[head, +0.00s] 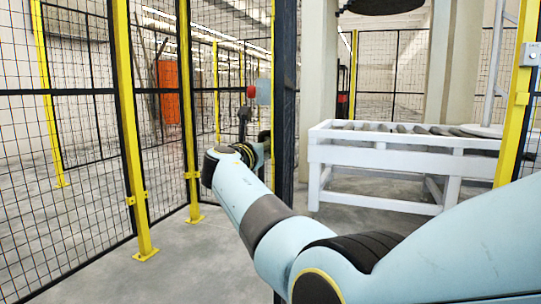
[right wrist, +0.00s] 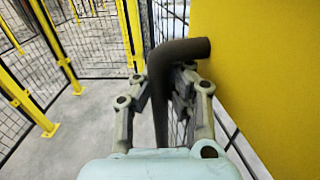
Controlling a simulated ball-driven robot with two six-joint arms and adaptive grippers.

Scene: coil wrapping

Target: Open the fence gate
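The fence gate's dark frame edge (head: 286,110) stands upright near the middle of the head view, with a thin yellow strip beside it. It looks nearly edge-on, and no mesh shows between it and the yellow post (head: 519,95) at right. My right gripper (head: 245,118) is at the left side of this edge. In the right wrist view, a dark bent handle (right wrist: 162,85) comes off a yellow panel (right wrist: 262,70). My right gripper (right wrist: 160,92) has its fingers on both sides of the handle's upright part and appears closed on it. My left gripper is out of view.
A white roller conveyor (head: 400,156) stands beyond the opening at right. Yellow-posted mesh fence (head: 80,120) fills the left. A grey switch box (head: 530,54) sits on the right post. Grey floor (head: 190,270) is clear at lower left.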

